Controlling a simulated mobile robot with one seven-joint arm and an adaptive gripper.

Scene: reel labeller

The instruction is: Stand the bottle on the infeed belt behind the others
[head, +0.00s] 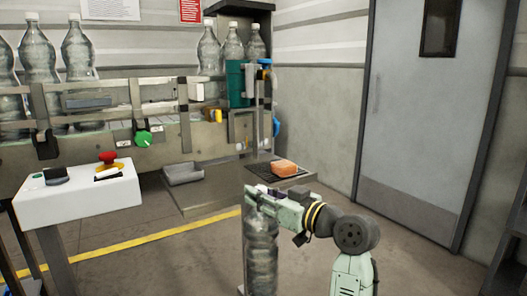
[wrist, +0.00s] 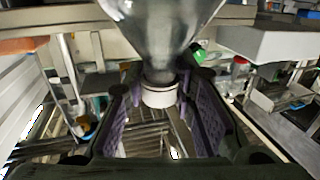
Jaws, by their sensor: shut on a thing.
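A clear bottle (head: 262,250) hangs upright below my gripper (head: 260,194) in the head view, over the floor in front of the machine. In the wrist view my gripper (wrist: 160,92) has its purple-padded fingers on either side of the bottle's neck, with a white cap or collar between them; the clear body of the bottle (wrist: 165,35) widens beyond. The infeed belt (head: 158,107) runs along the machine behind rails. Clear bottles stand on it at the left (head: 78,55), and more stand at the right end (head: 210,52). Rails partly hide them.
A white control box (head: 80,194) with a red button stands at front left. A metal shelf with an orange block (head: 284,168) lies just behind my gripper. A grey tray (head: 184,173) is on the machine's near side. A grey door (head: 425,120) is at right.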

